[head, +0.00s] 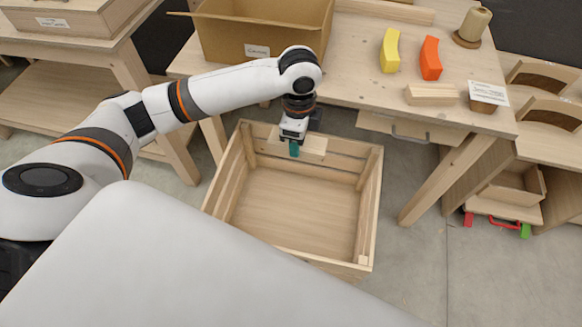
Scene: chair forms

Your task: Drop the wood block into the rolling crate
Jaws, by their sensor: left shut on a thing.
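The wood block (315,147) is a pale, flat piece held in my left gripper (294,148). My left gripper points down and is shut on the block, with a teal fingertip showing in front of it. The rolling crate (371,205) is an open slatted wooden box on the floor, and its visible inside is empty. The gripper and block appear over the far part of the crate, inside its rim in the picture; their exact height is hard to tell. The crate's wheels are not visible. My right gripper is not in view.
A workbench (350,75) stands behind the crate. It bears a cardboard box (240,36), a yellow piece (389,50), an orange piece (430,58) and another pale block (431,95). A bench leg (440,185) stands right of the crate.

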